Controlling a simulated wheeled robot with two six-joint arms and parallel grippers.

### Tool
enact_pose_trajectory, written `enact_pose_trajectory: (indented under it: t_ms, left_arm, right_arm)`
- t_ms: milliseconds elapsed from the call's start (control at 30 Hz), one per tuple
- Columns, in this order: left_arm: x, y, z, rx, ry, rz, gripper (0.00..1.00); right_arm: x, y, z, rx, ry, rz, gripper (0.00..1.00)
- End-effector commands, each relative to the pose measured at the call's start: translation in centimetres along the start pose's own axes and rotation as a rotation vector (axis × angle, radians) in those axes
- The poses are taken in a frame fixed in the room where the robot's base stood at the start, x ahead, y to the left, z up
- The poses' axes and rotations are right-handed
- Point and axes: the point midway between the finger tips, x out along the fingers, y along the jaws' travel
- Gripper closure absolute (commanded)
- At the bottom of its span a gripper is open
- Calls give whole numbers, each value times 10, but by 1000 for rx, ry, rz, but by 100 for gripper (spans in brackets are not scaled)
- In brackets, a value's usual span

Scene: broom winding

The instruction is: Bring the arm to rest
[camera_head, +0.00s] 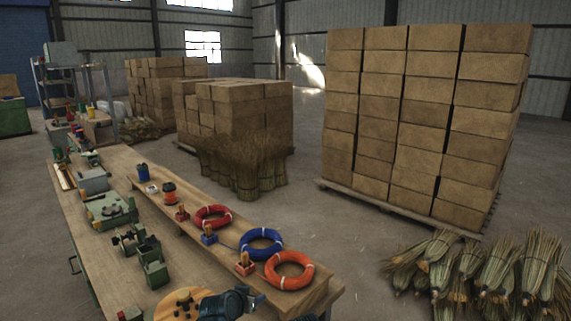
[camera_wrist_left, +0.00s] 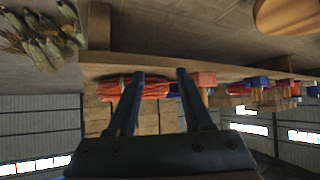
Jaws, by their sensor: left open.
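My left gripper (camera_head: 257,298) shows at the bottom of the head view, over the near end of the workbench (camera_head: 105,262). In the left wrist view, which looks upside down, its two dark fingers (camera_wrist_left: 158,74) stand apart with nothing held between them. An orange coil (camera_head: 289,270) lies on the raised bench shelf (camera_head: 320,296) just beyond the gripper, apart from it. The orange coil also shows behind the fingers in the left wrist view (camera_wrist_left: 152,88). My right gripper is not seen.
A blue coil (camera_head: 261,243) and a red coil (camera_head: 213,216) lie farther along the shelf, beside small handled blocks. A round wooden disc (camera_head: 168,312) is left of the gripper. Green machines (camera_head: 152,265) stand on the bench. Straw bundles (camera_head: 480,275) lie on the floor at right.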

Motion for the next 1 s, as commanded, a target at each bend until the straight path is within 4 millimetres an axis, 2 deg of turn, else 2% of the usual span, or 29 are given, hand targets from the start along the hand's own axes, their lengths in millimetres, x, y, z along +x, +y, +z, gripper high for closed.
enact_pose_trajectory:
  t_ms: [167,333,500,700,767,1000]
  left_arm:
    - [-7,-3,40,-36,-170,3,49]
    - [-24,-9,87,-91,-375,-16,49]
    - [-51,-18,133,-158,-591,-63,49]
    - [-88,-26,174,-236,-810,-137,49]
    - [-97,-23,179,-241,-857,-151,49]
    - [-110,32,170,-93,-907,-112,49]
  right_arm:
    - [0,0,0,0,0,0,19]
    - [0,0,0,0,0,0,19]
    - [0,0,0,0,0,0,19]
    - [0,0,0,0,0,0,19]
    - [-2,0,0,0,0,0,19]
    - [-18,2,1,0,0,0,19]
